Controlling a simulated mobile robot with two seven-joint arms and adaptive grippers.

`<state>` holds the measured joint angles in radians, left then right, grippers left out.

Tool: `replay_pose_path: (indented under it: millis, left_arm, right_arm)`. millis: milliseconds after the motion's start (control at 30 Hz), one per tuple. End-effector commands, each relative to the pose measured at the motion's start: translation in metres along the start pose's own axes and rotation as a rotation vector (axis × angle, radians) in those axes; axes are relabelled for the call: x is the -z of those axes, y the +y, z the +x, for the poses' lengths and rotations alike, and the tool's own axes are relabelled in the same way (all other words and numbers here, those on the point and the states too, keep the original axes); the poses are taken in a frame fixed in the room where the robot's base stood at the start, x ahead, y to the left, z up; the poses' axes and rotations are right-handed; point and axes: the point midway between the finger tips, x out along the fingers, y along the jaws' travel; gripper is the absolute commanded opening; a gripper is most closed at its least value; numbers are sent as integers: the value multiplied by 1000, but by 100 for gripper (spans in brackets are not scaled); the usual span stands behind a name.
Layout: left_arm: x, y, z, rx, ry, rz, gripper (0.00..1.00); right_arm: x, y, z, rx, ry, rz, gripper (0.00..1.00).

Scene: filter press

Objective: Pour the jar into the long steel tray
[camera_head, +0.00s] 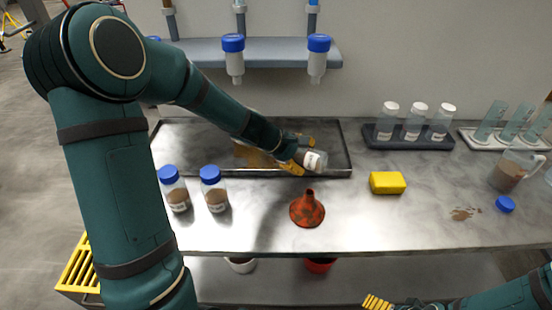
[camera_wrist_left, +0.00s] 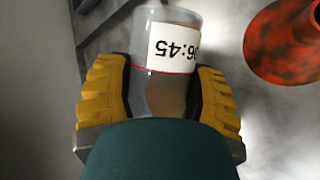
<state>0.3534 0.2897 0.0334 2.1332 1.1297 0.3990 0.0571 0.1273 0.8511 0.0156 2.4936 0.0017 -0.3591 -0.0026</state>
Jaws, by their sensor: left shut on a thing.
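My left gripper (camera_head: 298,155) is shut on a clear jar (camera_head: 316,161) with a white label. The jar is tipped well over, near the front right part of the long steel tray (camera_head: 342,150). In the left wrist view the jar (camera_wrist_left: 165,85) sits between the two yellow fingers, its label upside down, with brownish-grey matter inside. Brown material (camera_head: 252,156) lies in the tray left of the gripper. Whether anything is flowing out I cannot tell. My right gripper (camera_head: 377,301) shows only partly at the bottom edge, away from the tray.
Two blue-lidded jars (camera_head: 174,189) (camera_head: 214,189) stand in front of the tray. A red funnel (camera_head: 307,209), also in the wrist view (camera_wrist_left: 285,42), and a yellow sponge (camera_head: 387,183) are to the right. A beaker (camera_head: 510,172), blue lid (camera_head: 505,204) and brown spill (camera_head: 464,214) lie farther right.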

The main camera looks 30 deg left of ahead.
Motion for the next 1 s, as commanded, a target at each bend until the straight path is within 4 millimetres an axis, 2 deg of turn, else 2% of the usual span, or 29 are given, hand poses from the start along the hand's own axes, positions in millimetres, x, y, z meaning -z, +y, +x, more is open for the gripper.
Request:
replay_pose_path:
  millis: [1000]
  left_arm:
    - [2,4,-6,-30,-97,-70,17]
  right_arm:
    - [0,0,1,0,0,0,98]
